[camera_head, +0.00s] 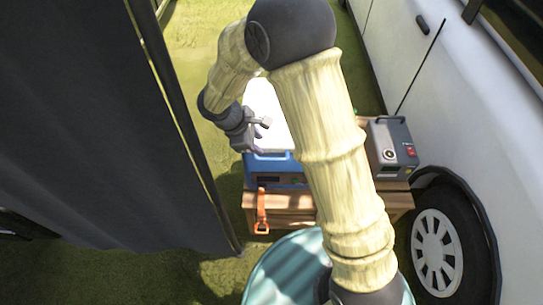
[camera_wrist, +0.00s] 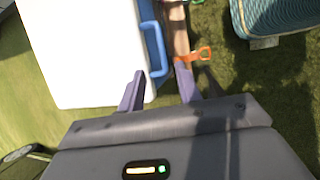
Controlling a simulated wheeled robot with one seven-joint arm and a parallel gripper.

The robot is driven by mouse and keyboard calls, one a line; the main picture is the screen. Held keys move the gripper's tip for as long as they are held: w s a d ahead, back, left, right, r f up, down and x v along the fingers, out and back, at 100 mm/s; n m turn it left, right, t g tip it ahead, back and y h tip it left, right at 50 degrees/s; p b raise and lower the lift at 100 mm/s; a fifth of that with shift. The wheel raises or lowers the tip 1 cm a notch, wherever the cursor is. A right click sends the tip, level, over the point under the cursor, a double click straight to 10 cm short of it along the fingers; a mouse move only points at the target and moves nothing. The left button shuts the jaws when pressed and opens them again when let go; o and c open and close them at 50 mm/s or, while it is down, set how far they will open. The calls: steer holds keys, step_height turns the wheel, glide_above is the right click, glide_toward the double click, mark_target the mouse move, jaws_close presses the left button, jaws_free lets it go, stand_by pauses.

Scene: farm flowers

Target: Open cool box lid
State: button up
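The cool box has a white lid (camera_head: 268,105) and a blue body (camera_head: 275,165). I cannot tell whether a finger touches the box. My arm hides part of the box's right side.
The box stands on a wooden table (camera_head: 288,208). A grey device (camera_head: 390,148) stands to its right, beside a white van (camera_head: 460,115). An orange-handled item (camera_head: 262,210) hangs at the table's front. A dark cloth (camera_head: 90,120) is left; a teal round thing (camera_head: 285,270) is in front.

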mark_target(274, 159)
steer(key=b+x, duration=0.1)
steer(key=x, duration=1)
steer(key=shift+c, duration=0.2)
jaws_close()
